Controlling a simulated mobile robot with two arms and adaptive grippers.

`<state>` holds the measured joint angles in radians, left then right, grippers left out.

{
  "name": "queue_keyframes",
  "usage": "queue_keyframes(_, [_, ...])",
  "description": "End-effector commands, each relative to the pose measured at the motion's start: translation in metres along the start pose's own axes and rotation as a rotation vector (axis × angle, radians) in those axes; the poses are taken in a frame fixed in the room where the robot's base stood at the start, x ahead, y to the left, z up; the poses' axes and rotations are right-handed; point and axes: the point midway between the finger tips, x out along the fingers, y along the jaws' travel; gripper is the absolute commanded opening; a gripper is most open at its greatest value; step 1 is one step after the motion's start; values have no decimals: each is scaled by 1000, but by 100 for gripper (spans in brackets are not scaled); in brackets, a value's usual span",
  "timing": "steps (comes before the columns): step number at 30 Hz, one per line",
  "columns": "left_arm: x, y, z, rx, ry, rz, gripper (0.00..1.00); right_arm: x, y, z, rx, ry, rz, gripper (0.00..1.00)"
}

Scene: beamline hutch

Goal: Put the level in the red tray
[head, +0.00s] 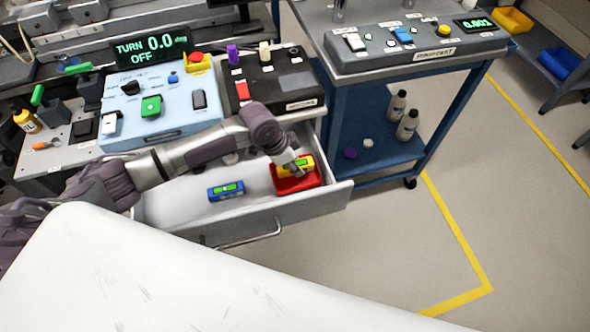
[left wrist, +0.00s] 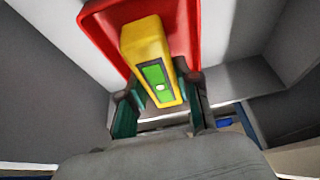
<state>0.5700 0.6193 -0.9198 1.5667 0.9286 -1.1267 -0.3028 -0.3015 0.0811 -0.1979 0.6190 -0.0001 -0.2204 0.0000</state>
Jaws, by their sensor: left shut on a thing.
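A yellow level (head: 284,172) with a green window is held by my left gripper (head: 298,170), over the red tray (head: 298,187) in the right part of an open drawer. In the left wrist view the fingers of my left gripper (left wrist: 160,108) are shut on the two sides of the yellow level (left wrist: 144,38), with the red tray (left wrist: 190,30) behind it. I cannot tell whether the level touches the tray floor. A blue level (head: 226,190) with a green window lies on the drawer floor left of the tray. My right gripper is not in view.
The open drawer (head: 170,208) has a light floor and raised walls. Above it stand a light blue control box (head: 130,112) and a black box (head: 285,88). A blue cart (head: 375,110) with bottles is at the right. A white surface (head: 200,270) fills the front.

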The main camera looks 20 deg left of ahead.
Motion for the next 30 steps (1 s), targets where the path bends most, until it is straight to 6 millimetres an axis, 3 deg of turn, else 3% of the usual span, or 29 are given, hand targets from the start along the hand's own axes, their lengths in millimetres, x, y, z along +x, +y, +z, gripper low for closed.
queue_keyframes(6, [26,0,11,0,-1,0,0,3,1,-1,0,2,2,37])
queue_keyframes(16, [29,0,12,0,0,0,0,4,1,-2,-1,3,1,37])
queue_keyframes(17, [29,0,12,0,-1,0,38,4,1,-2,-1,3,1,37])
queue_keyframes(20, [28,0,12,0,-1,0,54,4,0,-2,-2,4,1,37])
queue_keyframes(21, [28,0,12,0,-1,0,58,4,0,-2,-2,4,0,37])
queue_keyframes(30, [27,0,11,0,-1,0,58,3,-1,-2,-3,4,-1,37])
